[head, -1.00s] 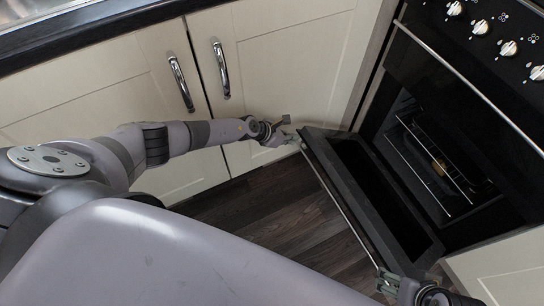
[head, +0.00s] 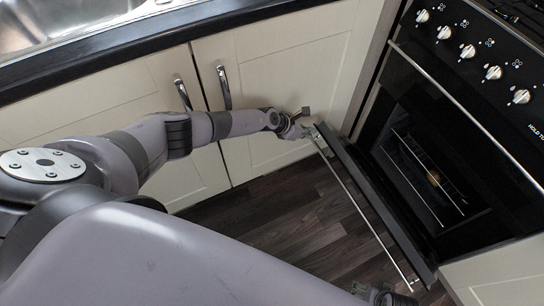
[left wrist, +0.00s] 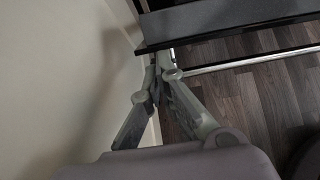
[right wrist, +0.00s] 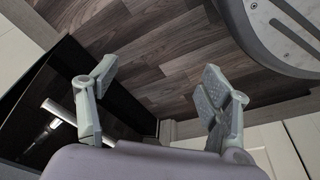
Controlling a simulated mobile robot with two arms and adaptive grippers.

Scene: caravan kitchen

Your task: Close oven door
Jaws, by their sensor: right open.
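The oven door (head: 383,207) hangs partly open, tilted up from the dark oven (head: 425,165). Its long metal handle (head: 363,211) runs along the outer side. My left gripper (head: 304,124) is at the far left corner of the door, by the handle's end. In the left wrist view its fingertips (left wrist: 158,76) are together beside the handle (left wrist: 250,62), with no clear object between them. My right gripper (head: 383,293) is near the handle's near end, partly cut off below. In the right wrist view it is open and empty (right wrist: 158,74), with the handle (right wrist: 58,112) left of its fingers.
Cream cupboard doors (head: 275,60) with metal handles stand left of the oven, behind my left arm. Several knobs (head: 468,52) line the oven's top panel. A wire rack (head: 425,175) shows inside. The dark wooden floor (head: 285,225) before the door is clear.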

